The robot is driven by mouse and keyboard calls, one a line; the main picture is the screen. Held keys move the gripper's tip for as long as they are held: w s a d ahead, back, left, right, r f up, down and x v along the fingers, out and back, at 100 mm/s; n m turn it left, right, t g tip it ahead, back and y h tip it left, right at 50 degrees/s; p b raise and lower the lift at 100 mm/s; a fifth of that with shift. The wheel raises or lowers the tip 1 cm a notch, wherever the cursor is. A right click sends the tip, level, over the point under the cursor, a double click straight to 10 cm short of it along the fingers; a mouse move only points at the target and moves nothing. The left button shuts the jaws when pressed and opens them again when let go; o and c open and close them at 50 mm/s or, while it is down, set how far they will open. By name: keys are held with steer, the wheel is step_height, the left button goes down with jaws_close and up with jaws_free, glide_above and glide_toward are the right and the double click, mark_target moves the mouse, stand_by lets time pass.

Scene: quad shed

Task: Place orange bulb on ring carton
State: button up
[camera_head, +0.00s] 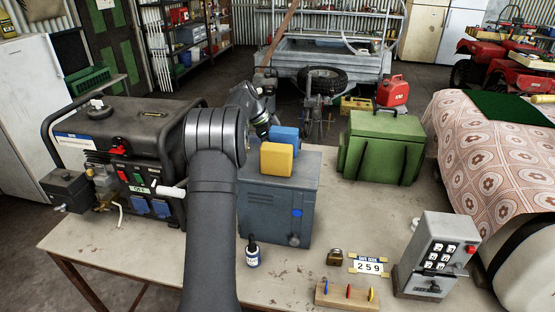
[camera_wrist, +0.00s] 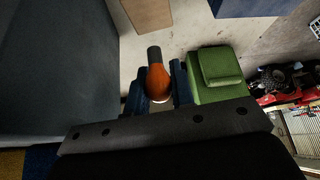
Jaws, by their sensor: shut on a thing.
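The orange bulb (camera_wrist: 158,80), with a dark grey end, sits between the dark blue fingers of my gripper (camera_wrist: 159,90) in the wrist view. The fingers are shut on it. A plain tan face (camera_wrist: 147,12) is cut off by the top edge there; I cannot tell whether it is the ring carton. No box clearly marked as the ring carton shows in the head view. There my wrist is by the blue and yellow blocks, and the fingers and bulb are hidden.
A grey cabinet (camera_head: 275,205) carries a yellow block (camera_head: 277,159) and a blue block (camera_head: 285,135). A green crate (camera_head: 382,148) stands at the back right. A generator (camera_head: 130,140) is left.

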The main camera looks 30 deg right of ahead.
steer(key=shift+f, duration=2.5)
steer(key=shift+f, duration=0.1)
steer(key=o, duration=0.7)
steer(key=shift+o, duration=0.3)
steer(key=v, duration=1.2)
